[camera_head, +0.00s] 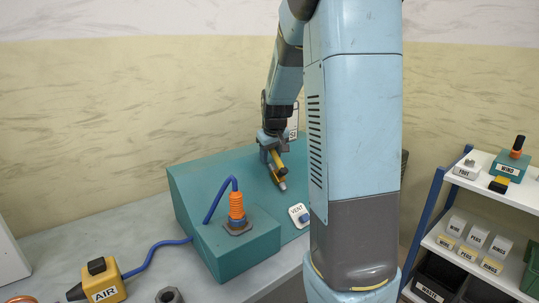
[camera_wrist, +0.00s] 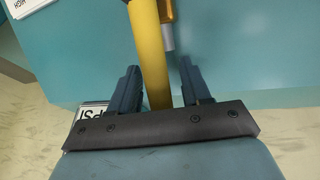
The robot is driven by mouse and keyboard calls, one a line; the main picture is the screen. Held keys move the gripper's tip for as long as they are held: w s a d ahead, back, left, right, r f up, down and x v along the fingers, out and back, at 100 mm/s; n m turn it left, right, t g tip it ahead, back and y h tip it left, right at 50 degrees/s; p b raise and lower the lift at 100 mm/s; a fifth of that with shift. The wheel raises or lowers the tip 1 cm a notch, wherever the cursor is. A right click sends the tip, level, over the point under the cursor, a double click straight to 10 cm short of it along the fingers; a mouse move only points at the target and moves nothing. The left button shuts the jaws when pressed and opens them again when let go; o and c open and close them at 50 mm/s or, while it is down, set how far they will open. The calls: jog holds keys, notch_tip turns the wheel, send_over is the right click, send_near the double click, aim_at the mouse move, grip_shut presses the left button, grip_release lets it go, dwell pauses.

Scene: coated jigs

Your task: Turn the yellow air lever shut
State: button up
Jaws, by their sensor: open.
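The yellow lever (camera_head: 276,160) is on the sloped face of a teal housing (camera_head: 205,185). In the wrist view the lever (camera_wrist: 150,50) runs as a long yellow bar between the two blue fingers of my gripper (camera_wrist: 158,75). The fingers are apart, with a visible gap on the lever's right and a narrower one on its left. I cannot tell whether the left finger touches it. In the head view my gripper (camera_head: 271,146) reaches down over the lever and hides part of it. A golden fitting with a grey end (camera_wrist: 168,38) shows beside the lever.
An orange ribbed connector (camera_head: 237,207) with a blue hose stands on the housing's low front part. A VENT button plate (camera_head: 299,215) is to its right. A yellow AIR box (camera_head: 103,284) sits on the grey bench. A shelf (camera_head: 510,190) with labelled bins stands at right.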

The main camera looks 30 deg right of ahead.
grip_shut()
dwell(0.4)
